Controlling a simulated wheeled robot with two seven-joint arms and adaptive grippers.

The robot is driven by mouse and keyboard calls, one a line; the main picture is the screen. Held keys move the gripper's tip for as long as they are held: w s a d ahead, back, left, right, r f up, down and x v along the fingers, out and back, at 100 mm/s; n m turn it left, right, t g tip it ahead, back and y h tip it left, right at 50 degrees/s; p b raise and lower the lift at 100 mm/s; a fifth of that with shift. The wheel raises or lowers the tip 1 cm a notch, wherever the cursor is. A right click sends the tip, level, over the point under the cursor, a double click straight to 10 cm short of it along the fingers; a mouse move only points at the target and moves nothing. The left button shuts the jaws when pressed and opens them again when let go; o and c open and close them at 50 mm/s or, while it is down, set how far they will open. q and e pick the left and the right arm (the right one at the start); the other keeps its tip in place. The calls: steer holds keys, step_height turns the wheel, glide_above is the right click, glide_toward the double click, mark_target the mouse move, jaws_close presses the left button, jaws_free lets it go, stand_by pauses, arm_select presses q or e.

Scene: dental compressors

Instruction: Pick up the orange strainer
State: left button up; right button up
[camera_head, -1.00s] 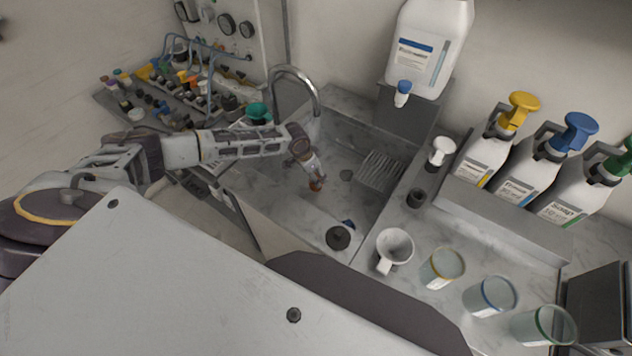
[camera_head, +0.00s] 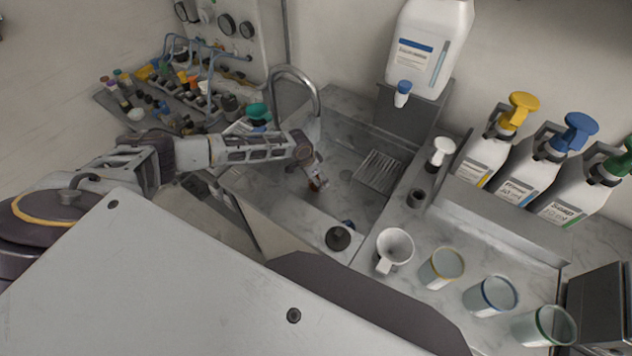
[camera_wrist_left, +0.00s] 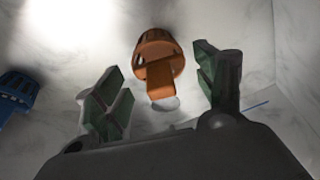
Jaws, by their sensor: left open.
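The orange strainer (camera_wrist_left: 157,62) lies in the sink, with a slotted round head and a flat handle pointing toward my left gripper. In the left wrist view my left gripper (camera_wrist_left: 160,88) is open, with one finger on each side of the strainer's handle and visible gaps to both. My right gripper is not in view.
A blue strainer (camera_wrist_left: 16,92) lies to the left in the wrist view. The sink (camera_head: 345,215) has a tall faucet (camera_head: 312,85) behind and a ribbed rack (camera_head: 379,171) to the right. A white cup (camera_head: 395,248) and several beakers stand on the right counter.

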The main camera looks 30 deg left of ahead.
arm_select(q)
steer(key=shift+x, duration=0.8)
steer(key=shift+w+f, duration=0.25)
steer(key=shift+f, duration=0.45)
steer(key=shift+d+f, duration=0.1)
steer(key=c, duration=0.9)
steer(key=shift+c, duration=0.4)
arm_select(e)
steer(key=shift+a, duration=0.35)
